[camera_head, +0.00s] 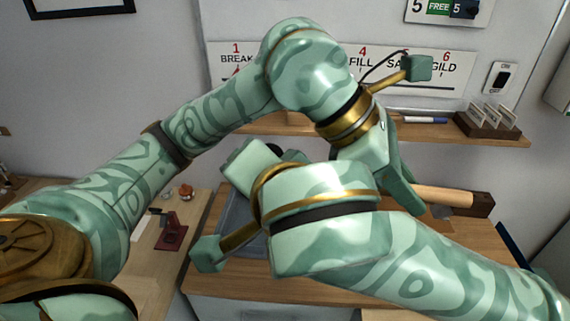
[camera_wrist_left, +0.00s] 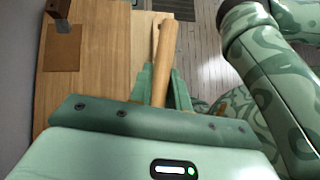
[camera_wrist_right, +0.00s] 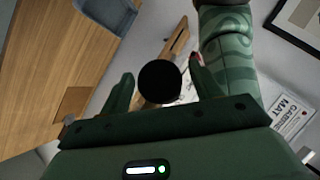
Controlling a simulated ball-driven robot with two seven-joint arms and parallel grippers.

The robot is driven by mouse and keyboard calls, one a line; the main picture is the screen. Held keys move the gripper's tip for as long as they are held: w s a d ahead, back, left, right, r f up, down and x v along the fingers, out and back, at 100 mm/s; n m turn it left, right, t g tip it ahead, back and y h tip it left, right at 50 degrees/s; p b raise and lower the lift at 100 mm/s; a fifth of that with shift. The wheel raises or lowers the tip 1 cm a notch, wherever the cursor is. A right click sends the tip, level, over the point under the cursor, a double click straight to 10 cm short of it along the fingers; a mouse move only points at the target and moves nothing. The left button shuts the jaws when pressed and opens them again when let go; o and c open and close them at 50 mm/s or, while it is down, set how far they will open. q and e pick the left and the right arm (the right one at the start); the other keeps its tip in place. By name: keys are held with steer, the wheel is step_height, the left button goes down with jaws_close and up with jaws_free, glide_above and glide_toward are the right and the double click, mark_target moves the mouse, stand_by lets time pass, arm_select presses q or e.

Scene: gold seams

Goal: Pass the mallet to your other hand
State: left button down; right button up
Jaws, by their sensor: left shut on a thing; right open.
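The mallet's pale wooden handle (camera_head: 440,195) sticks out to the right of my left gripper (camera_head: 404,184) in the head view. The left wrist view shows the handle (camera_wrist_left: 166,45) between the closed fingers, its free end pointing away from the palm. My right gripper (camera_wrist_right: 160,88) is open. A round black thing (camera_wrist_right: 160,82) shows between its fingers. It may be the mallet's head, but I cannot tell, nor whether the fingers touch it. In the head view my right wrist crosses in front and hides the middle of this area.
A wooden worktop (camera_head: 320,278) lies below, with a grey tray (camera_wrist_right: 110,12) on it. A dark brown block (camera_head: 482,204) shows by the handle's end. A wall shelf (camera_head: 500,135) carries a card rack (camera_head: 488,125). My two arms are close together.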

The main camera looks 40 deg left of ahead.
steer(key=c, duration=1.2)
arm_select(q)
steer(key=c, duration=1.3)
jaws_free()
steer(key=shift+o, duration=0.2)
